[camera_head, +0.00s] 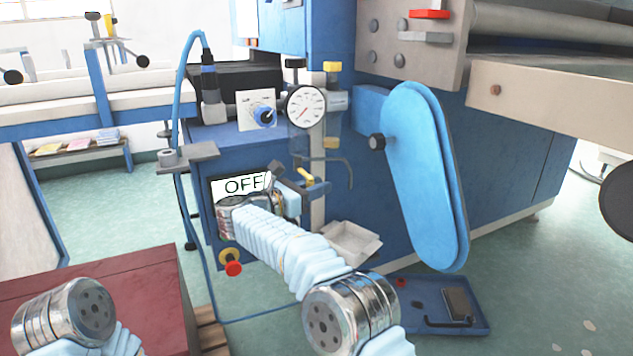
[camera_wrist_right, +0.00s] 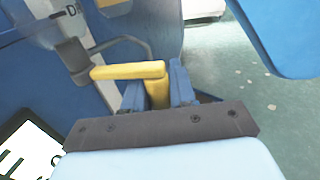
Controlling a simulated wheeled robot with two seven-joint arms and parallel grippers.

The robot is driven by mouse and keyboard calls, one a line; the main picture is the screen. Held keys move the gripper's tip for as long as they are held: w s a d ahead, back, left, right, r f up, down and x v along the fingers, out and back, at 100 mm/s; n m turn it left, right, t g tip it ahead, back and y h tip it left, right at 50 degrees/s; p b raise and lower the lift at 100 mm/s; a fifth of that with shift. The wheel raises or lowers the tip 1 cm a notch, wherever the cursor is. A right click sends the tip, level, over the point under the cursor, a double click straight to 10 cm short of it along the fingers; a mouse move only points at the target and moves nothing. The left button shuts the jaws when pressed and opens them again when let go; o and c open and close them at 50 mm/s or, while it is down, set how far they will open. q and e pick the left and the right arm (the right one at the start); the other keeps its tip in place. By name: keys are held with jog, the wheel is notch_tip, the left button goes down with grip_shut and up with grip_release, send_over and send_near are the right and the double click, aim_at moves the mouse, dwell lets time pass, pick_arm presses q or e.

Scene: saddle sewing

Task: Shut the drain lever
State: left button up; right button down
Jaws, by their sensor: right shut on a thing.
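A yellow lever (camera_head: 318,187), which I take to be the drain lever, sits low on the front of the blue machine, right of the OFF sign. My right gripper (camera_head: 297,190) reaches it from the lower right of the head view. In the right wrist view the lever (camera_wrist_right: 127,72) shows a handle pointing left and a stem between the two blue fingers of the right gripper (camera_wrist_right: 158,92). The fingers are shut on the stem. The lever's lower end is hidden by the gripper.
A red button (camera_head: 233,268) is below the OFF sign (camera_head: 243,184). A pale tray (camera_head: 352,243) is close by on the right, and a blue guard (camera_head: 425,175) stands further right.

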jog(key=shift+s+m+g, duration=0.1)
jog(key=shift+m+g, duration=0.2)
jog(key=shift+g, duration=0.1)
jog(key=c, duration=1)
grip_release()
jog(key=shift+a, duration=0.1)
jog(key=v, duration=0.7)
jog(key=p+v, duration=0.1)
jog(key=v, duration=0.5)
jog(key=shift+s+a+f, duration=0.15)
jog(key=shift+a+f, duration=0.05)
jog(key=shift+a, duration=0.2)
